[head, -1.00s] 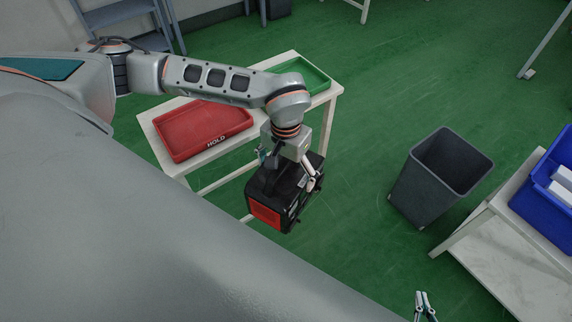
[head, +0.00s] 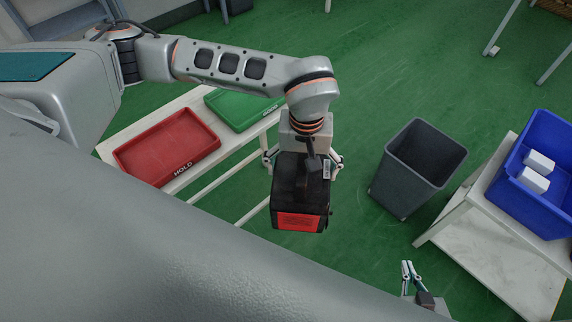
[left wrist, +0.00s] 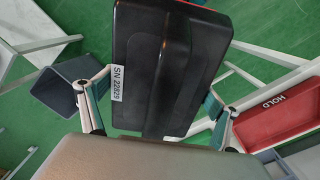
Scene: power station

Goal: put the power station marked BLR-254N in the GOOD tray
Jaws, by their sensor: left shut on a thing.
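My left gripper (head: 305,167) is shut on a black power station with a red end panel (head: 300,205), held in the air in front of the table. In the left wrist view the power station (left wrist: 165,70) sits between both fingers, with a sticker reading SN 22829. No BLR-254N marking shows.
A red tray marked HOLD (head: 165,148) sits left of the green tray on the white table (head: 118,138). A dark grey bin (head: 412,175) stands on the floor at right. Beyond it, a white table (head: 490,250) carries a blue crate (head: 530,200) with white boxes.

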